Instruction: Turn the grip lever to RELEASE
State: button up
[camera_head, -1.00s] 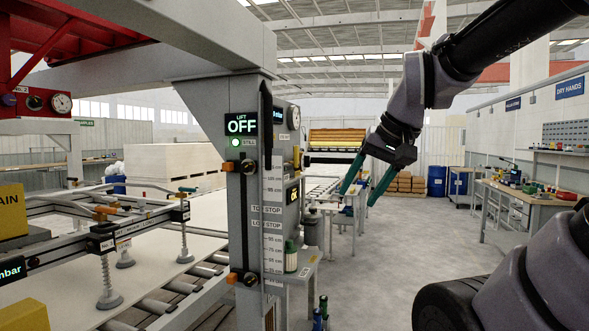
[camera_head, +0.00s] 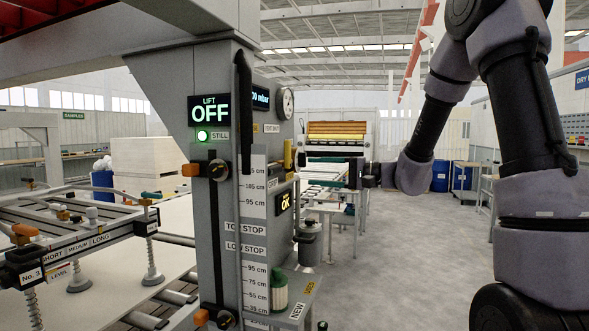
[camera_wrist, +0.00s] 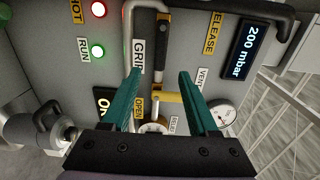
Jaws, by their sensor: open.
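In the wrist view the grip lever (camera_wrist: 162,45), a dark handle with yellow-orange bands, stands between the GRIP label (camera_wrist: 138,52) and the RELEASE label (camera_wrist: 213,33), nearer GRIP. My gripper (camera_wrist: 160,73) is open, its two teal fingers reaching toward the panel on either side of the lever's line. I cannot tell whether they touch anything. A yellow lever (camera_wrist: 167,97) lies between the fingers, near an OPEN label and a VENT label. In the head view my wrist is right of the machine column, its fingers not clearly visible.
The wrist view shows a 200 mbar display (camera_wrist: 239,49), a gauge (camera_wrist: 222,112), a red lamp (camera_wrist: 98,9) and a lit green lamp (camera_wrist: 97,51). In the head view the column (camera_head: 222,120) reads LIFT OFF. Open floor (camera_head: 390,270) lies to its right.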

aim_at(279, 170)
jog(key=x, duration=1)
jog(key=shift+w+a, duration=0.3)
jog(key=shift+w, duration=0.05)
grip_shut()
jog(key=shift+f, duration=0.1)
dwell(0.9)
